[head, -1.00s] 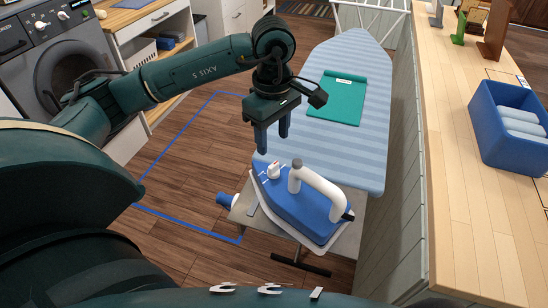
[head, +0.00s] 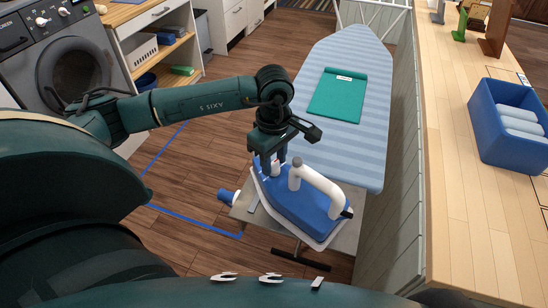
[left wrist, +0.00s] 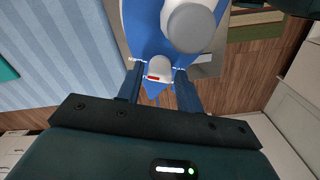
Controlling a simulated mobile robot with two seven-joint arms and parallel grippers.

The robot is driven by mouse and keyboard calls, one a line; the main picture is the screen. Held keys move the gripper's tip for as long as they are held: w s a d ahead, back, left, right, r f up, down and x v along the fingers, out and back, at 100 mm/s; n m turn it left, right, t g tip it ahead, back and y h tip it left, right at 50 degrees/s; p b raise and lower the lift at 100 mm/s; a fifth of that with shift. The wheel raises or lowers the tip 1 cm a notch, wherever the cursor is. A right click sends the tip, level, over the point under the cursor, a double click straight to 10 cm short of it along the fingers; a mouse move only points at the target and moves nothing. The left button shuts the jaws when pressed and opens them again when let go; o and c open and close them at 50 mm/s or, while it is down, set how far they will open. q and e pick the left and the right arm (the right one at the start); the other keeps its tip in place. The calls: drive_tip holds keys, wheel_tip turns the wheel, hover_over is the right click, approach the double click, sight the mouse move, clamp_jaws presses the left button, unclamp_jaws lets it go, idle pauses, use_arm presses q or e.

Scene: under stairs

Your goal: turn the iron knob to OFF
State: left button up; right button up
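The blue iron (head: 308,207) with its white handle (head: 322,186) rests at the near end of the ironing board. Its small white knob (head: 276,169) is on top near the front; the left wrist view shows the knob (left wrist: 159,68) with a red mark and white tick marks around it. My left gripper (head: 274,166) is lowered over the knob. In the left wrist view its fingers (left wrist: 159,80) stand on either side of the knob, with a small gap visible on each side. The knob is partly hidden by the fingers in the head view. My right gripper is not in view.
A folded teal cloth (head: 337,95) lies on the striped ironing board (head: 357,150). A wooden counter (head: 455,200) with a blue bin (head: 484,145) runs along the right. Wooden floor lies open to the left.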

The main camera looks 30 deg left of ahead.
use_arm(q)
drive_tip(key=c, duration=0.7)
drive_tip(key=shift+o, duration=0.2)
